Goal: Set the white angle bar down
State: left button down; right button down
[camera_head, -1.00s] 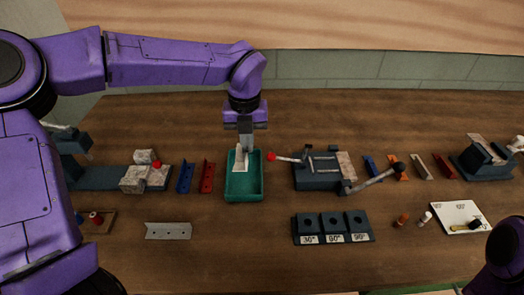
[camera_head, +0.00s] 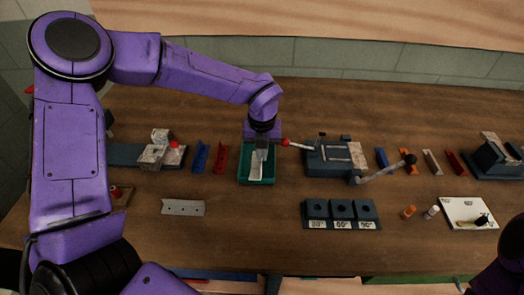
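The white angle bar (camera_head: 255,168) is at the green tray (camera_head: 243,180), its lower end inside the tray walls. My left gripper (camera_head: 262,154) points down over the tray, with its fingers at the bar's upper part. It looks shut on the bar, though the fingers are small and partly hide it. I cannot tell whether the bar touches the tray floor. My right gripper is not in view; only a dark purple part of my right arm shows at the lower right corner.
Blue (camera_head: 200,157) and red (camera_head: 220,158) angle bars lie left of the tray. A fixture with red-knobbed lever (camera_head: 330,157) stands close on its right. A block with labelled slots (camera_head: 341,213) is in front. A grey perforated strip (camera_head: 183,208) lies front left. Bare wood lies before the tray.

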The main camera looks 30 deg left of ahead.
pick_arm(q)
jog(key=c, duration=1.3)
grip_release()
jog(key=shift+w+f, duration=0.25)
jog(key=shift+f, duration=0.05)
jog(key=shift+c, duration=0.2)
jog(key=shift+s+r, duration=0.1)
jog(key=shift+r, duration=0.4)
notch_tip(320, 180, up, 12)
jog(key=shift+f, duration=0.2)
